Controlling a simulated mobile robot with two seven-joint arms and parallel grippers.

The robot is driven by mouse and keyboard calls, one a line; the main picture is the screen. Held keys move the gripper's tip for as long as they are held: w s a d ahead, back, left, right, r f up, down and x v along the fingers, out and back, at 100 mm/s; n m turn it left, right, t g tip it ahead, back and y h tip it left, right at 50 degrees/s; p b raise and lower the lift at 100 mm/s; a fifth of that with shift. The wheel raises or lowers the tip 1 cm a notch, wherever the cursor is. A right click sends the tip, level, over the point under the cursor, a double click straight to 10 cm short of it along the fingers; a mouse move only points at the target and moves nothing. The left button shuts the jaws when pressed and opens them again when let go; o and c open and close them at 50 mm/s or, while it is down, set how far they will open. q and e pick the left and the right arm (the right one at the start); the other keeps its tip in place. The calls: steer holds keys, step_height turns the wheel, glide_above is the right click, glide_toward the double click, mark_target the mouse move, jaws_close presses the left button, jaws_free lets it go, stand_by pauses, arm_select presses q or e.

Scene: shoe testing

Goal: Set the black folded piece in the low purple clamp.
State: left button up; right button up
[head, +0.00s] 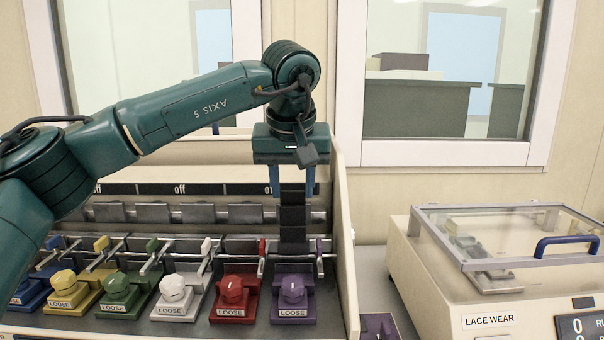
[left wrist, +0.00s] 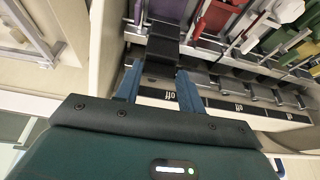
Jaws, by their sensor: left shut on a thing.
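The black folded piece (head: 293,218) hangs upright between the fingers of my left gripper (head: 294,190), which is shut on it. In the left wrist view the black piece (left wrist: 162,50) sits between the blue fingers of the left gripper (left wrist: 160,80). The low purple clamp (head: 293,290) is at the right end of the clamp row, labelled LOOSE. The black piece's lower end is just behind and above this clamp, at its metal bar. I cannot tell whether they touch. My right gripper is not in view.
Red (head: 232,293), white (head: 174,293), green (head: 119,290) and yellow (head: 66,287) clamps stand to the left, with a blue one beyond. The rig's beige side wall (head: 343,240) is close on the right. A LACE WEAR machine (head: 440,270) with a clear lid stands farther right.

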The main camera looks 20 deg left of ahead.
mark_target(293, 215)
arm_select(q)
steer(key=shift+w, duration=0.1)
steer(key=shift+s+r, duration=0.1)
steer(key=shift+s, duration=0.2)
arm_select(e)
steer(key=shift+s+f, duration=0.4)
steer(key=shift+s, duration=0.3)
arm_select(q)
steer(key=shift+f+b, duration=0.45)
steer(key=shift+f, duration=0.25)
step_height(293, 215, down, 2)
steer(key=shift+f+b, duration=0.25)
steer(key=shift+b, duration=0.45)
steer(key=shift+f+b, duration=0.5)
steer(key=shift+f, duration=0.45)
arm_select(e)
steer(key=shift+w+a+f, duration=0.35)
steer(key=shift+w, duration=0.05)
